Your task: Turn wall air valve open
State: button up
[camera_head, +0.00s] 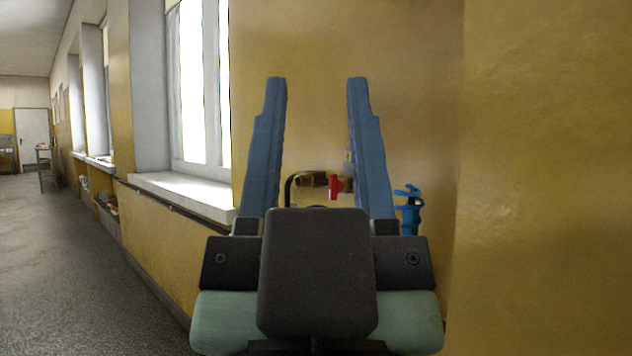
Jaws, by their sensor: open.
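The wall air valve (313,180) has a brass body on the yellow wall, with a dark bent pipe at its left. A red handle (334,187) sits at its right end, seen between my fingers. My gripper (316,84) is open, its two blue fingers standing apart and empty in the foreground. The handle lies close to the right finger in the picture; I cannot tell the distance in depth. The lower part of the pipe is hidden behind my gripper's dark body.
A blue fitting (409,208) shows just right of the right finger. A yellow wall face (545,180) stands close on the right. A white window sill (182,193) juts out at left. Open grey floor (60,270) runs along the left, with a door (32,140) far off.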

aim_at(334, 184)
jog(key=i+j+z, duration=0.1)
jog(key=i+j, duration=0.6)
jog(key=j, duration=0.2)
jog(key=i+j+z, duration=0.15)
jog(key=i+j, duration=0.2)
jog(key=j, duration=0.15)
jog(key=j+z, duration=0.1)
jog(key=z, duration=1.1)
